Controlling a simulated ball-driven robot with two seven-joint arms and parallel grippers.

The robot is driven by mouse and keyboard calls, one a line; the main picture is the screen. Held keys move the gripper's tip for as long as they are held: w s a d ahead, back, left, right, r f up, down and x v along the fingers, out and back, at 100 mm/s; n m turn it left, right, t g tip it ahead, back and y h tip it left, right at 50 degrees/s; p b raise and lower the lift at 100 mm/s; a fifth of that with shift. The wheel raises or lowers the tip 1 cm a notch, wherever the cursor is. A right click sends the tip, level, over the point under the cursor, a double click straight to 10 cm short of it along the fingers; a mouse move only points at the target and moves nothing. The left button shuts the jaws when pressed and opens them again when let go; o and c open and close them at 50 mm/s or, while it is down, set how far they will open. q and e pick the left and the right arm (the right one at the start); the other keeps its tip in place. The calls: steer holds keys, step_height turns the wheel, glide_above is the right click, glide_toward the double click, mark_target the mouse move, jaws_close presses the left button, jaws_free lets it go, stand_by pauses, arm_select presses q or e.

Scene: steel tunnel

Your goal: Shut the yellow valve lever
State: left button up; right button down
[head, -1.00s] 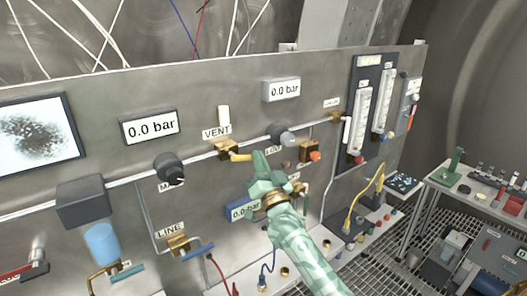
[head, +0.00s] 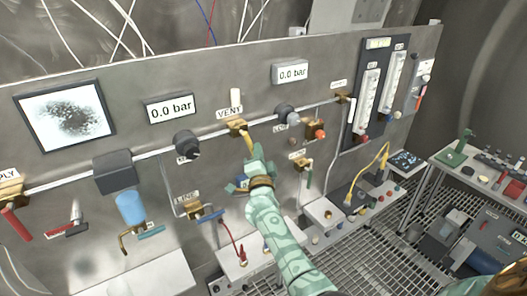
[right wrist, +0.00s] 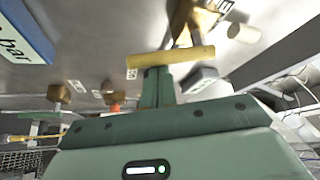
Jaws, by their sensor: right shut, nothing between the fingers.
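The yellow valve lever (head: 248,146) is on the brass valve (head: 237,128) under the VENT label and points down, slightly to the right. In the right wrist view the yellow lever (right wrist: 170,57) lies across the tips of my right gripper (right wrist: 158,85), and the brass valve body (right wrist: 188,22) is behind it. In the head view my right gripper (head: 257,154) is at the lever's lower end, shut with nothing between its fingers. It looks to be touching or very close to the lever; I cannot tell which. The gripper partly hides the lever's end. My left gripper is not in view.
A shelf with a yellow cable (head: 369,178) is at lower right.

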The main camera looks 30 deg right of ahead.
steer(key=shift+a+f, duration=0.2)
steer(key=shift+a, duration=0.55)
stand_by(0.5)
